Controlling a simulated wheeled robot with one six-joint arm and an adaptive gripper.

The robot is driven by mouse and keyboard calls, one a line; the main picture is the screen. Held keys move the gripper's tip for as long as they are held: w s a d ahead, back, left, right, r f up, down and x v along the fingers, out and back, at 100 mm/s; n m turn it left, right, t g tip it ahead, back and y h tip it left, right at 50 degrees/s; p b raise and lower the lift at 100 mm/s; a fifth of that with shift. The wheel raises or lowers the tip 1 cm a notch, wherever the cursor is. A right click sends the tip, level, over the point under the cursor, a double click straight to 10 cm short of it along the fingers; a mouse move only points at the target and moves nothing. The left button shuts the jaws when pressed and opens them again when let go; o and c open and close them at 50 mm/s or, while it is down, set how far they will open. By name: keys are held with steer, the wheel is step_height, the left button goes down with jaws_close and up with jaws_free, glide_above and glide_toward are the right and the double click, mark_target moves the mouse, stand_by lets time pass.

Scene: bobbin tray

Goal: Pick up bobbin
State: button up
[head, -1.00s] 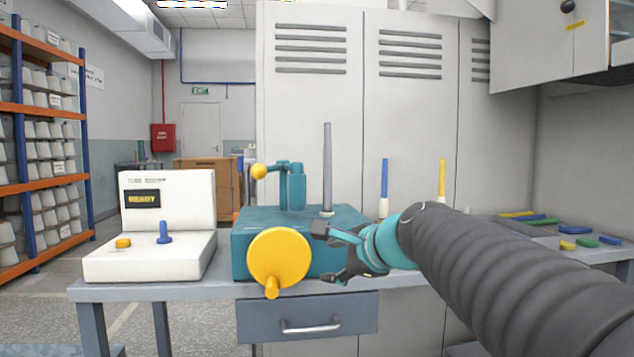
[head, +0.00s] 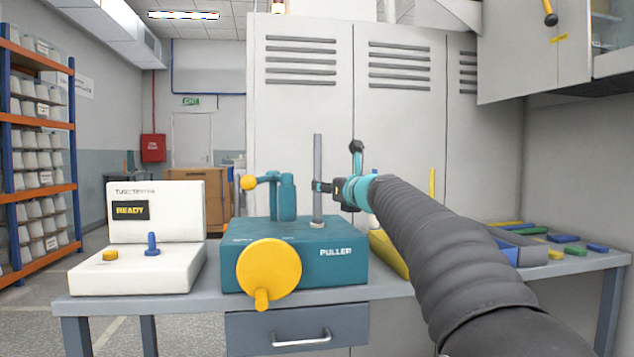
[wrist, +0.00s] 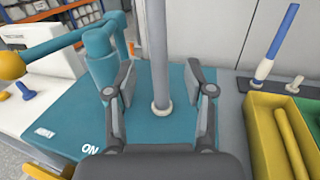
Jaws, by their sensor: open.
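A tall grey rod (head: 318,165) stands upright on the teal puller (head: 345,272), with a pale ring at its foot. I cannot tell whether this rod is a bobbin. In the wrist view the rod (wrist: 158,50) shows between the two spread fingers, with gaps on both sides. A yellow bobbin-like tube (wrist: 290,140) lies in a yellow bin (wrist: 252,122) to the right. A blue and white piece (wrist: 275,48) stands upright behind the bin.
A white tester (head: 140,270) with a READY display stands left of the puller. A teal lever with a yellow knob (head: 249,182) rises close left of the rod. A yellow handwheel (head: 268,268) faces front. Blue, green and yellow pieces (head: 575,251) lie at the bench's right.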

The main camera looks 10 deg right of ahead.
mark_target(317, 203)
steer(key=shift+p+x, duration=0.7)
steer(key=shift+x, duration=2.55)
steer(key=shift+f, duration=0.15)
jaws_close()
